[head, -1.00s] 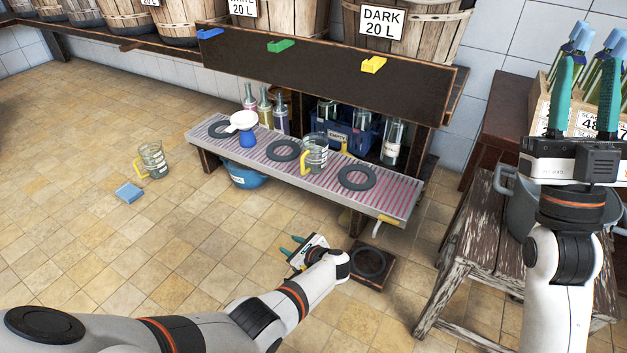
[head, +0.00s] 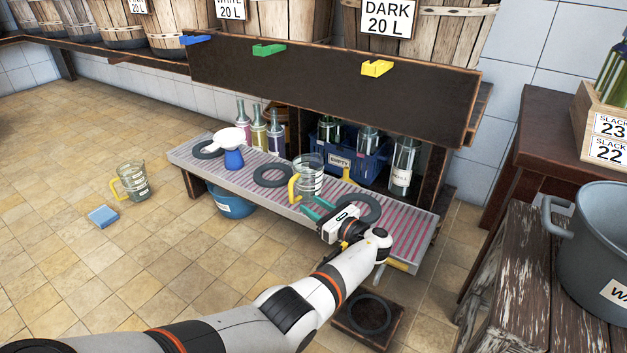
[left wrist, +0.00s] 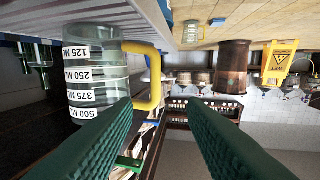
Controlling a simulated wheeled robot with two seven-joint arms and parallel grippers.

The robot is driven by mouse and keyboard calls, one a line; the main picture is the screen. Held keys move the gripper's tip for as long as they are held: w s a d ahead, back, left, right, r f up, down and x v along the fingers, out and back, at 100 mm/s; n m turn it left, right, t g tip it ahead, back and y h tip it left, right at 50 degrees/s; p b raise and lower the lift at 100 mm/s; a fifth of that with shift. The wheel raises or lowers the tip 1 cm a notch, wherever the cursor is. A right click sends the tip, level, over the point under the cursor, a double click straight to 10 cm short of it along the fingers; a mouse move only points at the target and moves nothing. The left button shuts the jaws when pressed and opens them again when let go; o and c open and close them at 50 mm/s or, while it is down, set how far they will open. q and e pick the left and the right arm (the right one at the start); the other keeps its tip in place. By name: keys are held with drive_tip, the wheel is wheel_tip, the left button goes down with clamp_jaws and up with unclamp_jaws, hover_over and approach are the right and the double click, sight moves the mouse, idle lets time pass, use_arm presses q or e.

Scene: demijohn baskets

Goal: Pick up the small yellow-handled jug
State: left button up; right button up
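A clear jug (head: 309,182) with a yellow handle stands on the slatted bench between two black rings. It shows large in the left wrist view (left wrist: 95,72), with volume labels up to 500 ML and its yellow handle (left wrist: 154,78) turned towards my fingers. My left gripper (head: 312,208) is open and empty, just in front of the jug. Its green fingers (left wrist: 158,108) are spread, with the handle close ahead of the gap; I cannot tell if they touch. Another yellow-handled jug (head: 134,182) stands on the floor at left. My right gripper is not in view.
A blue crate (head: 350,160) stands behind the jug. A dark board (head: 330,85) with coloured clips overhangs the back. A grey pot (head: 600,240) is at right. A blue sponge (head: 103,215) lies on the floor.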

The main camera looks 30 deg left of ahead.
sight(290, 191)
use_arm(q)
drive_tip(key=b+x, duration=0.3)
drive_tip(key=x, duration=0.2)
drive_tip(key=shift+a+f, duration=0.15)
drive_tip(key=shift+a, duration=0.1)
drive_tip(key=shift+w+a, duration=0.2)
drive_tip(key=shift+a, duration=0.35)
drive_tip(key=b+x, duration=0.5)
drive_tip(key=shift+w+f, duration=0.1)
drive_tip(key=shift+w, duration=0.2)
clamp_jaws()
